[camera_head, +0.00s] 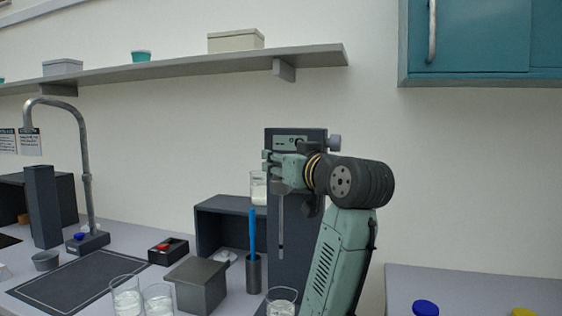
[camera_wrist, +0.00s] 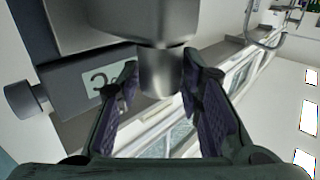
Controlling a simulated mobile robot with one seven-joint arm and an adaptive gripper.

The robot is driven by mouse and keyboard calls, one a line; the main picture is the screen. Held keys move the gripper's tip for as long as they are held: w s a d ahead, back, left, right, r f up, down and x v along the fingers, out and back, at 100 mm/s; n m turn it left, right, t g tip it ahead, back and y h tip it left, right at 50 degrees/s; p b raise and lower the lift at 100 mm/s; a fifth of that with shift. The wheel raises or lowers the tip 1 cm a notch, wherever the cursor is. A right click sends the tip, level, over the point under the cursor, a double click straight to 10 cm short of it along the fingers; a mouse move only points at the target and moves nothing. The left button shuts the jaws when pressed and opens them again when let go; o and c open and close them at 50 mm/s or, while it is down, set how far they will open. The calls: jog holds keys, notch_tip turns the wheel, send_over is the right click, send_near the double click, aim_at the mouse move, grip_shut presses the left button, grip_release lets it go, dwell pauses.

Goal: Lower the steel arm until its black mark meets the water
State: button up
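A dark upright rig (camera_head: 312,138) with a side knob (camera_head: 334,142) stands near the wall; the wrist view shows its block (camera_wrist: 65,88), marked with a "3", and a knob (camera_wrist: 22,100). A thin grey vertical strip (camera_head: 281,232) shows on its front; I cannot tell whether it is the steel arm. My gripper (camera_head: 270,165) is at the rig's upper part. In the wrist view its fingers (camera_wrist: 160,90) stand apart on either side of a steel cylinder (camera_wrist: 161,70), without clear contact. A beaker of pale liquid (camera_head: 258,188) shows left of the rig. No black mark or waterline is distinguishable.
Glass beakers (camera_head: 126,298) stand at the front of the bench, near a grey box (camera_head: 200,284) and a holder with a blue stick (camera_head: 253,235). A tall tap (camera_head: 85,150) is at left. A shelf (camera_head: 170,68) and a teal cabinet (camera_head: 480,40) are above.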

grip_shut()
jog(key=shift+f, duration=0.1)
dwell(0.4)
